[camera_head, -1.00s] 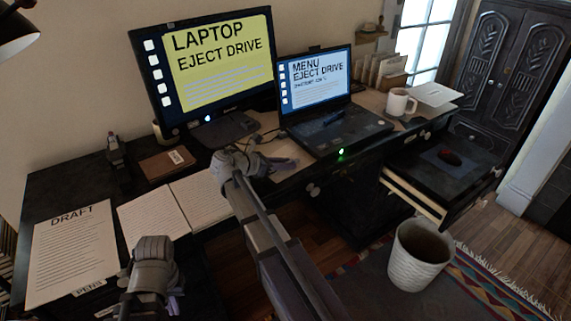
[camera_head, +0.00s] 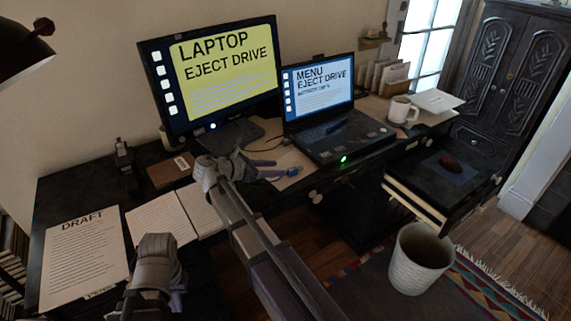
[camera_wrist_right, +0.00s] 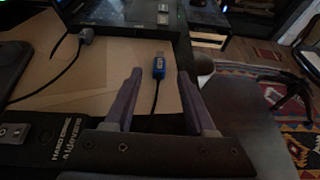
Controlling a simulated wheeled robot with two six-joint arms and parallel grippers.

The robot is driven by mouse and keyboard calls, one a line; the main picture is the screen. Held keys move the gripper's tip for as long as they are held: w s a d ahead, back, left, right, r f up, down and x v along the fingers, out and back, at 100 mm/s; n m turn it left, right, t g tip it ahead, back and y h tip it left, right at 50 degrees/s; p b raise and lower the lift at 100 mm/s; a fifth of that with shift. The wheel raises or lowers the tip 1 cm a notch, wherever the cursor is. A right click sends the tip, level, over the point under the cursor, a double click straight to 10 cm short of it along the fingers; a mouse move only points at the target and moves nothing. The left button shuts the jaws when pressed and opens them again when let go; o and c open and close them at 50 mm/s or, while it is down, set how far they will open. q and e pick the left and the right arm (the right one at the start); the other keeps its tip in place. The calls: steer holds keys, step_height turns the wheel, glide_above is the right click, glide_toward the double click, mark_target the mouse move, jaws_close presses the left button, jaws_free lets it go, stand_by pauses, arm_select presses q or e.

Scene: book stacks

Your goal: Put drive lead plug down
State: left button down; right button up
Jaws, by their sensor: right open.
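The laptop (camera_head: 340,135) stands right of the plug and the monitor (camera_head: 222,70) behind it. An open notebook (camera_head: 162,222) and a draft page (camera_head: 82,260) lie to the left.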

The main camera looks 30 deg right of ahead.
arm_select(q)
step_height(320, 180, up, 2)
steer(key=shift+r+p, duration=0.1)
steer(key=shift+p, duration=0.7)
arm_select(e)
steer(key=v, duration=0.5)
steer(key=shift+a+r, duration=0.15)
steer(key=shift+a, duration=0.15)
